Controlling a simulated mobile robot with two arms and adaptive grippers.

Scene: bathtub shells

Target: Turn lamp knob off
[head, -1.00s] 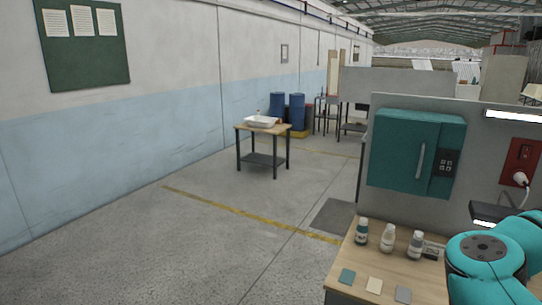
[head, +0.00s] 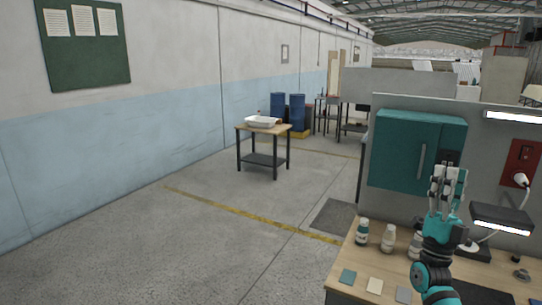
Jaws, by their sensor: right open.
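A lamp (head: 502,218) with a dark flat head and a lit white strip along its lower edge is over the workbench at the right. A small round grey piece (head: 522,275) sits on the bench below it; I cannot tell whether it is the lamp's knob. My right gripper (head: 449,177) is open and empty, fingers pointing up, left of the lamp head and in front of the teal cabinet. It appears apart from the lamp. The right wrist and forearm hide part of the bench and perhaps the lamp's base. My left gripper is out of view.
The wooden workbench (head: 350,262) carries several bottles, including a white one (head: 388,238), and flat colour samples (head: 375,286). A teal cabinet (head: 400,150) and a red socket panel (head: 523,157) with a white plug are on the grey partition. The floor at left is open.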

